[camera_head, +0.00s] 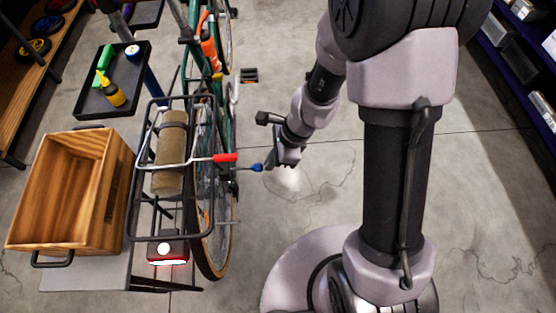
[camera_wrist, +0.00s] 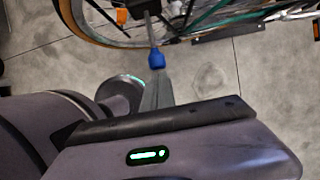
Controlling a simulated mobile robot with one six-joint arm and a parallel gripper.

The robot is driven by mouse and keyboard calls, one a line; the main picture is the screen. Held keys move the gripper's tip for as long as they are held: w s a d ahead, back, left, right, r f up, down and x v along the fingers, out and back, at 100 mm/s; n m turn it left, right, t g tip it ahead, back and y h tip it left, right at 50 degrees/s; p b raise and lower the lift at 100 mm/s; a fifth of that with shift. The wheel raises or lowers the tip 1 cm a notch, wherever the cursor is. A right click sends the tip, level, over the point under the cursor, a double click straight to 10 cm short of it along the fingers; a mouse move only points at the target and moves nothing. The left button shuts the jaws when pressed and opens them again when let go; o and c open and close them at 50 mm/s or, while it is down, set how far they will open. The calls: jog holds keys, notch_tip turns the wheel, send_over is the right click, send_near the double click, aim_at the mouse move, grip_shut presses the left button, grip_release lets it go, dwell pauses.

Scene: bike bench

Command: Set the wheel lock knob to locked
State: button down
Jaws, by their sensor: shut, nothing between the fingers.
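I cannot surely tell which part is the wheel lock knob. A small blue piece (camera_head: 257,168) sits at the end of a thin rod beside the bike's rear wheel (camera_head: 212,258). It also shows in the wrist view (camera_wrist: 156,59), with the grey rod running up from it to a dark block. My gripper (camera_head: 270,165) is shut and empty, to the right of the wheel. Its fingers (camera_wrist: 156,76) are close by the blue piece in the picture; whether they touch it is unclear. A red grip (camera_head: 225,158) on a pale bar lies just left of it.
The bike's black rack (camera_head: 180,98) holds a brown roll (camera_head: 170,160). A red light (camera_head: 168,260) sits at its rear end. A wooden crate (camera_head: 70,165) and a dark tray (camera_head: 92,105) with small items stand left.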

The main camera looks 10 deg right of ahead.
jog(key=a, duration=0.5)
jog(key=shift+w+a, duration=0.1)
jog(key=shift+a, duration=0.25)
jog(key=shift+r, duration=0.1)
